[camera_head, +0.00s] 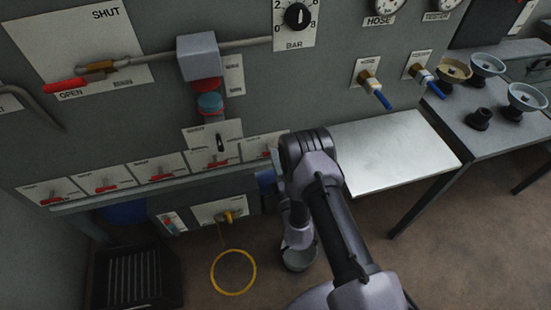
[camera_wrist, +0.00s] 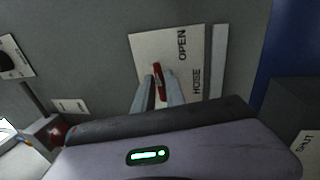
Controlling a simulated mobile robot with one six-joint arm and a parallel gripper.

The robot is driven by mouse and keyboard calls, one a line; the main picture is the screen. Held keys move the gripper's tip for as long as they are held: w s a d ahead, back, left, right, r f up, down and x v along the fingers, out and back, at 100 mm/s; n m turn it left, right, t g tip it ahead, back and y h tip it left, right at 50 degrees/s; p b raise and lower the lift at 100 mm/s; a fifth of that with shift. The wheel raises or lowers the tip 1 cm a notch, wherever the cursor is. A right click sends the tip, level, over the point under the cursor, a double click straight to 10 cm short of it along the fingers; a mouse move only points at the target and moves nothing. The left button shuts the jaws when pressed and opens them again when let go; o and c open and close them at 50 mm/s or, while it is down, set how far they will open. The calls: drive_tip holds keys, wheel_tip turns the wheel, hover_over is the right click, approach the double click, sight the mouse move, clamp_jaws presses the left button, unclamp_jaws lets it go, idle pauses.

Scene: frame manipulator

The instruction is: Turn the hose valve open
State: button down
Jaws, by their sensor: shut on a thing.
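The hose valve's red handle (camera_wrist: 157,72) shows in the wrist view in front of a white plate (camera_wrist: 150,45) marked HOSE and OPEN. My gripper (camera_wrist: 160,92) has one finger on each side of the handle and is shut on it. The fingers hide the handle's lower part, and the word OPEN lies up and to the right of it. In the head view my arm's wrist is close against the panel, and it hides the fingers and the held handle.
A row of plates with red levers (camera_head: 107,183) runs along the panel's lower edge. A metal shelf (camera_head: 390,150) juts out to the right of my wrist. A black crate (camera_head: 130,280) stands at lower left.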

drive_tip(key=shift+m, duration=0.7)
drive_tip(key=c, duration=1.4)
unclamp_jaws()
